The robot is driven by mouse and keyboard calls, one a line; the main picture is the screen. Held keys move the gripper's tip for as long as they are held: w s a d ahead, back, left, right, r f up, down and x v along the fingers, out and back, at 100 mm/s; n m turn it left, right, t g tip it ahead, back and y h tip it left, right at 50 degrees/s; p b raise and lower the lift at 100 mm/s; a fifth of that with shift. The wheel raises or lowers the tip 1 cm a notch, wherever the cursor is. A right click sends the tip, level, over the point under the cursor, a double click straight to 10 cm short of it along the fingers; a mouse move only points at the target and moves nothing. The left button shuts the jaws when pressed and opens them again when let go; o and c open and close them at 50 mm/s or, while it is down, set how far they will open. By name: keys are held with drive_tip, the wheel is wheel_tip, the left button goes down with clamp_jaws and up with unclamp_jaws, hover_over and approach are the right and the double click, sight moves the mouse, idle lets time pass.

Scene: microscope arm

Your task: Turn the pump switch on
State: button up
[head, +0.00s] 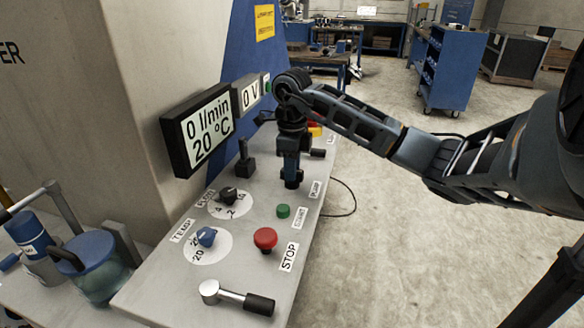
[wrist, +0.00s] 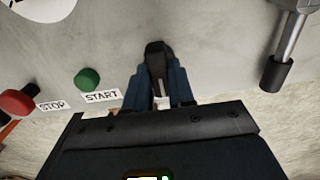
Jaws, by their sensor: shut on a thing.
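The pump switch (wrist: 158,62) is a small black lever on the grey control panel. In the wrist view it stands between the two blue fingers of my gripper (wrist: 160,88), which is shut on it. In the head view my gripper (head: 292,182) points down at the panel beside the PUMP label (head: 315,190), and its fingers hide the switch. The display (head: 200,130) reads 0 l/min and 20 °C.
Near my gripper are the green START button (head: 283,211) and red STOP button (head: 265,239). A black lever (head: 245,163), a black knob (head: 228,194) and a blue knob (head: 206,236) stand to the left. A handle (head: 235,297) lies at the front. Open floor is right.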

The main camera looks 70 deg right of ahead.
clamp_jaws()
drive_tip(key=shift+m, duration=0.4)
drive_tip(key=m+b, duration=0.1)
drive_tip(key=m, duration=0.2)
drive_tip(key=shift+m+b, duration=0.4)
drive_tip(key=m+b, duration=0.1)
drive_tip(key=m, duration=0.3)
drive_tip(key=m+b, duration=0.1)
drive_tip(key=m, duration=0.8)
drive_tip(key=shift+b, duration=0.35)
drive_tip(key=shift+m, duration=0.4)
